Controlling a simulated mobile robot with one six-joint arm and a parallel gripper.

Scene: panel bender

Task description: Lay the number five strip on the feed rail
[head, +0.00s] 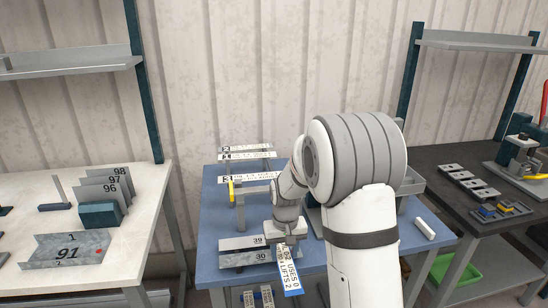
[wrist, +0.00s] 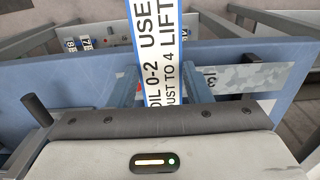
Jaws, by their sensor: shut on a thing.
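My gripper (head: 287,240) is shut on a white printed tag (head: 289,268) with a blue end. The tag hangs down at the front of the blue table in the head view. In the wrist view my gripper (wrist: 160,88) has its two blue-grey fingers at either side of the tag (wrist: 156,50), whose print is partly cut off. Grey metal strips marked 39 (head: 243,242) and 30 (head: 246,258) lie beside and below my gripper. I cannot pick out a strip marked five, nor tell surely which part is the feed rail.
White numbered strips (head: 250,155) lie at the back of the blue table (head: 213,205), near a grey bracket with a yellow handle (head: 232,191). A pale table with bent panels (head: 68,250) stands left. A dark bench (head: 458,212) stands right, a green bin (head: 440,270) below it.

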